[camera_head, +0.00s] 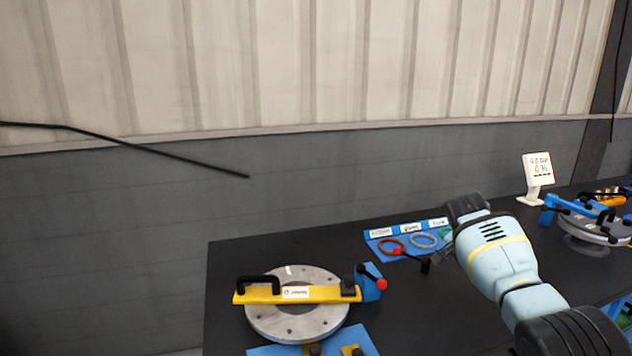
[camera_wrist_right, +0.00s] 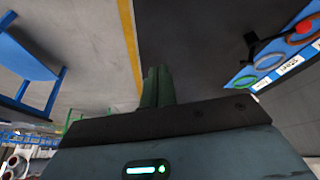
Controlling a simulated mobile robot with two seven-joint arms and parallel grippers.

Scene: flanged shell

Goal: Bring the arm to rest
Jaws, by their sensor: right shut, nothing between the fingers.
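My right arm (camera_head: 497,258) comes in from the lower right of the head view and reaches over the dark table. Its fingers cannot be made out there. In the right wrist view the green fingers of my right gripper (camera_wrist_right: 157,88) are together and empty, with grey floor and the dark table's edge beyond them. My left gripper is in neither view. A grey round flange (camera_head: 275,325) lies on the table (camera_head: 232,262) with a yellow bar (camera_head: 330,294) across it.
A blue mat (camera_head: 376,235) holds coloured rings; it also shows in the wrist view (camera_wrist_right: 243,80). A red-knobbed black lever (camera_head: 425,263) is near my arm. A white display (camera_head: 538,177) and a second flange fixture (camera_head: 590,232) stand at the right. A blue frame (camera_wrist_right: 25,60) stands on the floor.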

